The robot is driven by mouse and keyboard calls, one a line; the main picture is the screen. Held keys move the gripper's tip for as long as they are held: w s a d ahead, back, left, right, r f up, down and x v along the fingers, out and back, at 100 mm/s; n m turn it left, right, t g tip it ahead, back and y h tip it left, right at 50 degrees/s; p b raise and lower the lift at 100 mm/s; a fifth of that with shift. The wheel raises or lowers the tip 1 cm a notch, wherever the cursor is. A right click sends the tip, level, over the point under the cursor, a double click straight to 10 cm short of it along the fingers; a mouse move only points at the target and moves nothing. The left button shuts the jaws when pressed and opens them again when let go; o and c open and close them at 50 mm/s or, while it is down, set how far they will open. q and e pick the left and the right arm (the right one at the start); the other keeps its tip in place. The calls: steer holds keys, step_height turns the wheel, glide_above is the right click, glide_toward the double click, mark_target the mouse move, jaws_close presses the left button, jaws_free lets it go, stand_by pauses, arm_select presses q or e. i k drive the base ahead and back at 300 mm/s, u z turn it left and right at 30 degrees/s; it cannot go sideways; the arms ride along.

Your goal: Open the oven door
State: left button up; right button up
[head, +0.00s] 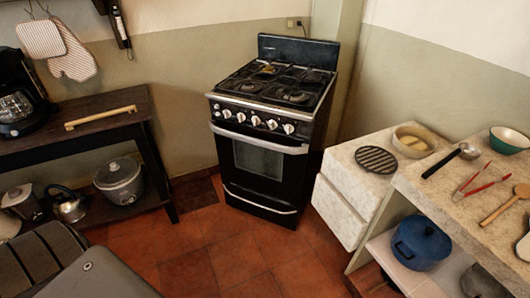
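A black freestanding oven (267,125) stands against the back wall in the middle of the head view. Its door (258,160) is shut, with a dark glass window. A pale bar handle (260,142) runs along the door's top edge, below a row of white knobs. A lower drawer with its own pale handle (260,202) sits beneath the door. Neither of my grippers shows in the view, so nothing of mine is at the oven.
Red tiled floor (215,255) lies clear before the oven. A dark wooden table (75,130) with a coffee maker (18,95) is on the left. A pale counter (450,200) with utensils and a white drawer unit (340,210) stand on the right, close to the oven.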

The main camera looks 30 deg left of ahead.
mark_target(274, 165)
steer(key=u, duration=0.55)
steer(key=k, duration=0.65)
steer(key=u, duration=0.85)
steer(key=i, duration=1.35)
steer(key=z, duration=0.75)
